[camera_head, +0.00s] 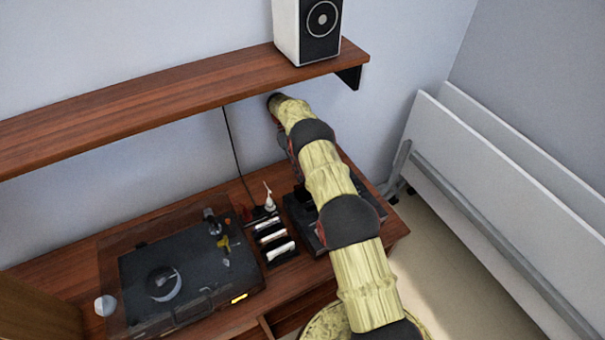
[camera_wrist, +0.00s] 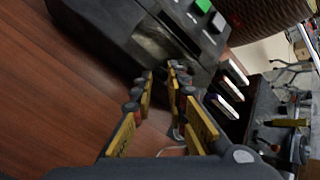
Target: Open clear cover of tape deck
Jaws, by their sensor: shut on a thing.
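The tape deck (camera_wrist: 108,28) is a black box with a green button at the top of the wrist view. Its clear cover (camera_wrist: 165,47) is a glossy pane in the deck's face. My gripper (camera_wrist: 160,73) has its yellow-padded fingertips at the cover's near edge, with a small gap visible between them. It is shut on what looks like that edge; the exact contact is too dark to tell. In the head view, the deck (camera_head: 298,212) shows only in part behind my arm, which hides my gripper there.
A turntable (camera_head: 190,270) with a transparent lid stands to the left on the wooden table (camera_head: 60,268). A rack (camera_head: 278,243) of white-edged cases stands between it and the deck. A shelf (camera_head: 150,100) with a speaker (camera_head: 306,28) overhangs close to my arm. White panels (camera_head: 500,170) lean at right.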

